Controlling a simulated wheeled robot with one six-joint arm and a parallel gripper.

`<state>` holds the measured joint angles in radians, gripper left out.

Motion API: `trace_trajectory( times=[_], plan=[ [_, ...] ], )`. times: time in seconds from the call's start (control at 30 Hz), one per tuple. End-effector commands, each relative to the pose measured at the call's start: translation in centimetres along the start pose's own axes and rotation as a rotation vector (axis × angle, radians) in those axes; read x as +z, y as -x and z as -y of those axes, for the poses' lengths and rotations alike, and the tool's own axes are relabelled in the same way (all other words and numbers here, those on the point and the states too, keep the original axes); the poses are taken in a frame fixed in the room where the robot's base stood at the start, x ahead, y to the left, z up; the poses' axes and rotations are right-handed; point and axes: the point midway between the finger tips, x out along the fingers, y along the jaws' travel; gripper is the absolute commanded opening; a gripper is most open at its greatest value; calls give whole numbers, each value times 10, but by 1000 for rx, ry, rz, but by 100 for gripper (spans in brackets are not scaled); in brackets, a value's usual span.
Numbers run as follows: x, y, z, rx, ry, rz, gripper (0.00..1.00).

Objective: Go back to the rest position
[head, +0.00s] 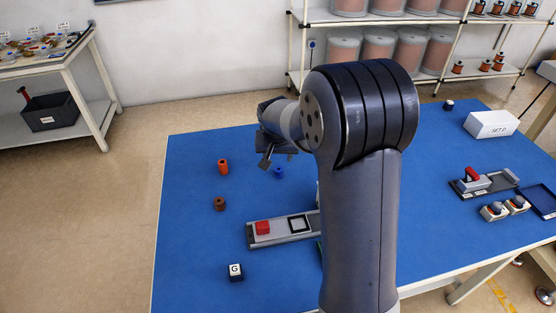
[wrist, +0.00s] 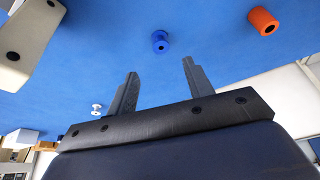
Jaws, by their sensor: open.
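My gripper (head: 274,150) is held above the blue table (head: 195,160), on the far side of my arm in the head view. In the wrist view my gripper (wrist: 158,82) shows two dark fingers spread apart with nothing between them. A blue spool-like part (wrist: 160,41) lies beyond the fingertips; it also shows in the head view (head: 279,172). An orange cylinder (head: 223,167) stands to its left, and appears at the upper right of the wrist view (wrist: 263,21).
A brown part (head: 219,203), a block marked G (head: 236,271) and a grey fixture with a red block (head: 263,228) are on the table. A white SET D box (head: 491,124), a red-handled device (head: 471,180) and two button boxes (head: 494,211) are at right. My arm hides the table's middle.

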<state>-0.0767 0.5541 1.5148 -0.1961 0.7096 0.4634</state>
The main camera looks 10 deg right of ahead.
Motion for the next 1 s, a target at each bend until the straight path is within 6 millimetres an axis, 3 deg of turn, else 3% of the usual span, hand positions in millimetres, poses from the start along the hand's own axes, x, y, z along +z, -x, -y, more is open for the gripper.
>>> trace_trajectory(
  times=[0.53,1.0],
  plan=[
    [0,-4,0,1,0,2,49],
    [1,-76,-1,2,-1,4,49]
  ],
)
